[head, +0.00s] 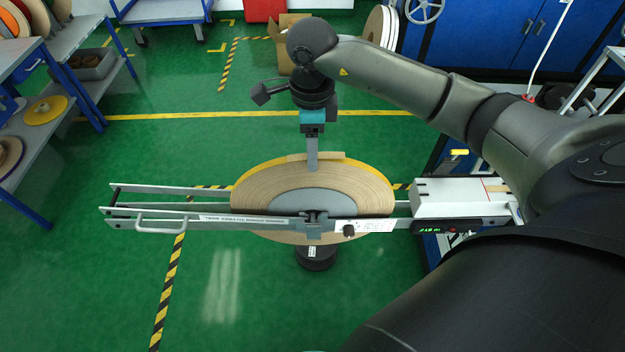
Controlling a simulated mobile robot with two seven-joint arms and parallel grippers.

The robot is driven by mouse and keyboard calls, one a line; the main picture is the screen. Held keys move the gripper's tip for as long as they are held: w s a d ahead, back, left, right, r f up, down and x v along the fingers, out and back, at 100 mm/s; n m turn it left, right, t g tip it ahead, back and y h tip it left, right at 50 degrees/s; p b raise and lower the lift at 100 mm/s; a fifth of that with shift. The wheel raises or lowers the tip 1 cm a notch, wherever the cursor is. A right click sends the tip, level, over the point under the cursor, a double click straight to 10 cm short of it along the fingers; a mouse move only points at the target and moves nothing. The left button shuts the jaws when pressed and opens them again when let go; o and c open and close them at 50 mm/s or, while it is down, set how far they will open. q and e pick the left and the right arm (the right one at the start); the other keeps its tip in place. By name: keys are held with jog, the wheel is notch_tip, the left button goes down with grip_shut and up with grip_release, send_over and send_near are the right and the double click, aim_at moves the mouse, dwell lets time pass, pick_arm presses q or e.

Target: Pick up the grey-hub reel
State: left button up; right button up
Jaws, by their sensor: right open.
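The grey-hub reel (250,192) is a wide roll of tan tape with a pale grey hub (305,202) and a yellow edge at its back. It sits in the payoff frame (220,219), whose front rail crosses in front of it. My right gripper (312,166) points down at the reel's far rim, above the hub in the picture. It is open, and its fingers overlap in this view. I cannot tell whether they touch the reel or have it between them.
A white control box (460,197) with a lit display stands at the frame's right end. Shelves with other reels (45,110) are at the left. Blue cabinets (520,40) and white reels (380,27) are at the back. Green floor is clear at front left.

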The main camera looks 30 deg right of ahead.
aim_at(313, 174)
notch_tip(313, 174, down, 8)
jog(key=shift+s+r, duration=0.15)
jog(key=shift+r, duration=0.1)
grip_shut()
dwell(0.6)
dwell(0.9)
jog(key=shift+w+r, duration=0.2)
